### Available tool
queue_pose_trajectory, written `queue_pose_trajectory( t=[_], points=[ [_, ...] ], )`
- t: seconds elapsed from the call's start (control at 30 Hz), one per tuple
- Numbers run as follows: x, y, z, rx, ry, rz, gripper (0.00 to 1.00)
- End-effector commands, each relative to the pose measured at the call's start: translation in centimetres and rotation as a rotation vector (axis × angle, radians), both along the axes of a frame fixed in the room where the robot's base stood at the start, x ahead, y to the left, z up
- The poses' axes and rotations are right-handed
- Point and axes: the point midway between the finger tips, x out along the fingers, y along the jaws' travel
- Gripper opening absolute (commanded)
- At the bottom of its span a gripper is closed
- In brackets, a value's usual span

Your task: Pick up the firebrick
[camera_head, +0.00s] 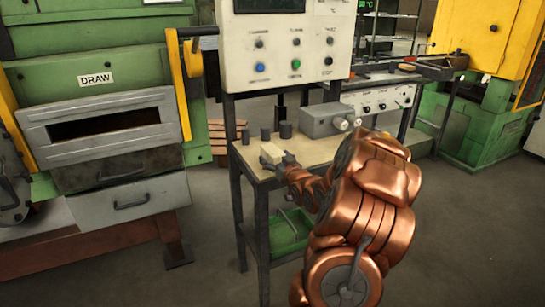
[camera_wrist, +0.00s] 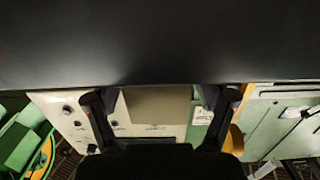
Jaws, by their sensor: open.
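The firebrick (camera_head: 271,153) is a pale cream block on the near left part of the bench top. My gripper (camera_head: 276,165) is at the brick, low over the bench and close to its near side. In the wrist view a beige block face, which looks like the firebrick (camera_wrist: 158,103), shows between the two dark fingers of my gripper (camera_wrist: 160,100). The fingers are spread, with a gap visible on each side of the block. I cannot tell whether either finger touches it.
The bench (camera_head: 238,150) also holds small dark cylinders (camera_head: 285,130) behind the brick and a grey box with knobs (camera_head: 327,120) to the right. A control panel (camera_head: 290,45) rises behind. A green bin (camera_head: 290,232) sits below. The furnace drawers (camera_head: 130,193) stand left.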

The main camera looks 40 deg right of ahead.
Motion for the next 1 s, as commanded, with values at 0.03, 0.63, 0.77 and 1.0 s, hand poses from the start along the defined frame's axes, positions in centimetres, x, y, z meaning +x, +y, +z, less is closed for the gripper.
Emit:
queue_pose_trajectory(
  t=[0.03,0.63,0.77,1.0],
  points=[
    [0.7,-0.1,0.0,-0.001,0.0,0.002,0.83],
    [1.7,-0.5,-0.1,-0.002,0.002,0.001,0.64],
    [1.7,-0.5,-0.1,-0.002,0.002,0.001,0.51],
    [1.7,-0.5,-0.1,-0.001,0.003,0.001,0.26]
  ],
)
